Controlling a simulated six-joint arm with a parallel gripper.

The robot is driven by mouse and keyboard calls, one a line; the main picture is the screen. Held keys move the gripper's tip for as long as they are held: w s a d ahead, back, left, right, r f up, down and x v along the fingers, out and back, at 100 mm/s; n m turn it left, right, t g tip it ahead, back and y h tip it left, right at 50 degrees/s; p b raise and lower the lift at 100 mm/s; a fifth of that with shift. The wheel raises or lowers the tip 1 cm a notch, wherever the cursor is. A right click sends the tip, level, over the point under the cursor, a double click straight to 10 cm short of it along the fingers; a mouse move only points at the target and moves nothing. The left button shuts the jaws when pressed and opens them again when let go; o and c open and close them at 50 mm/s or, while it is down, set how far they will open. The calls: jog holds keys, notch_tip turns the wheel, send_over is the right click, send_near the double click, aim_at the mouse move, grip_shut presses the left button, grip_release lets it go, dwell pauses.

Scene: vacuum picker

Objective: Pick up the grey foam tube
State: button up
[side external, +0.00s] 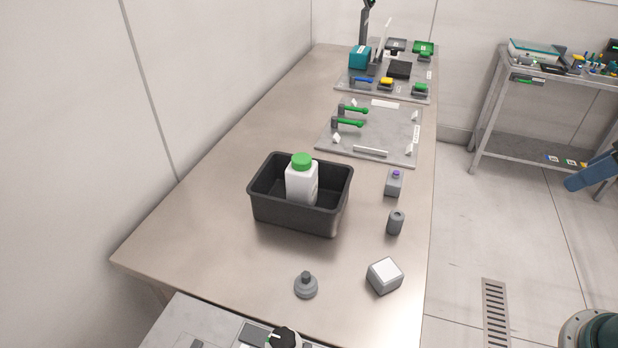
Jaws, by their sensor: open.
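A small dark grey cylinder (396,222), which looks like the grey foam tube, stands upright on the steel table (215,185) near its right edge. A darker spot shows on its top end. Nothing touches it. My gripper is not in view.
A black bin (292,218) holding a white bottle with a green cap (301,180) stands left of the tube. A grey bottle with a purple top (394,184) is behind it. A pale-topped block (384,276) and a grey stepped round part (306,286) are in front. A fixture plate (395,138) lies farther back.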

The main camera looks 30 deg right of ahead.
jog(key=w+a+n+g, duration=0.1)
jog(key=w+n, duration=0.3)
jog(key=w, duration=0.2)
jog(key=n+g, duration=0.4)
jog(key=n, duration=1.1)
send_over(397, 214)
notch_tip(397, 214, down, 15)
jog(key=shift+d, duration=0.15)
jog(key=shift+w+f, duration=0.1)
jog(key=shift+f, duration=4.25)
jog(key=shift+f, duration=0.1)
jog(key=shift+f, duration=2.5)
